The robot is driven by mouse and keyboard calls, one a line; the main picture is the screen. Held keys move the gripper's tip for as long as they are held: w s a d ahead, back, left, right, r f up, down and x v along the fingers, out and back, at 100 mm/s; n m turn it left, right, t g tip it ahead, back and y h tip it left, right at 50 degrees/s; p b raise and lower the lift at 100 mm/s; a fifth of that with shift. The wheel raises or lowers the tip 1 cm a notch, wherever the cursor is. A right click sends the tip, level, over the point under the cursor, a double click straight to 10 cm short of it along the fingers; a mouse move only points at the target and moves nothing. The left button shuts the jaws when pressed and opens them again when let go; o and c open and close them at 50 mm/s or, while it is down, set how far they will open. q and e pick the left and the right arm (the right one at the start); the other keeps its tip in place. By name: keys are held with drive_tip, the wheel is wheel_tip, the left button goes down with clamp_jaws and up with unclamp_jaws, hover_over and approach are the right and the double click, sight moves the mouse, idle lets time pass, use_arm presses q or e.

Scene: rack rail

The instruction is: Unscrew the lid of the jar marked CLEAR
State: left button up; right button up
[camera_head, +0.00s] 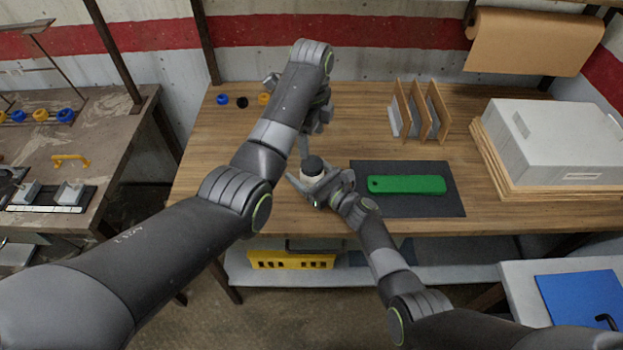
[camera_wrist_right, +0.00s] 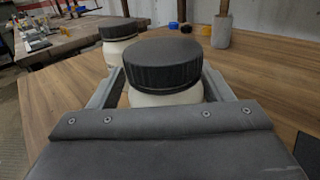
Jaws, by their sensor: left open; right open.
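A white jar with a black ribbed lid (camera_head: 313,166) stands upright on the wooden table near its front edge. In the right wrist view its lid (camera_wrist_right: 162,63) fills the middle, with a strip of white body (camera_wrist_right: 166,97) below. My right gripper (camera_head: 318,182) is open, with a finger on each side of this jar. A second white jar with a black lid (camera_wrist_right: 119,33) stands behind it to the left in that view. No marking is readable on either jar, so I cannot tell which is CLEAR. My left gripper (camera_head: 311,138) is open and empty, above and behind the nearer jar.
A green piece (camera_head: 407,185) lies on a dark mat (camera_head: 437,207) to the right. A wooden divider rack (camera_head: 421,112) and a grey box (camera_head: 553,140) stand farther back.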

sight(311, 164)
use_arm(q)
drive_tip(key=shift+s+d+r, duration=0.1)
use_arm(e)
drive_tip(key=shift+r, duration=0.1)
drive_tip(key=shift+c, duration=0.4)
drive_tip(key=c, duration=1.4)
use_arm(q)
drive_tip(key=m, duration=0.4)
use_arm(e)
clamp_jaws()
use_arm(q)
drive_tip(key=m, duration=0.4)
drive_tip(key=shift+s+a+m, duration=0.15)
drive_tip(key=shift+a+m, duration=0.05)
drive_tip(key=shift+m, duration=0.2)
drive_tip(key=shift+f, duration=4.05)
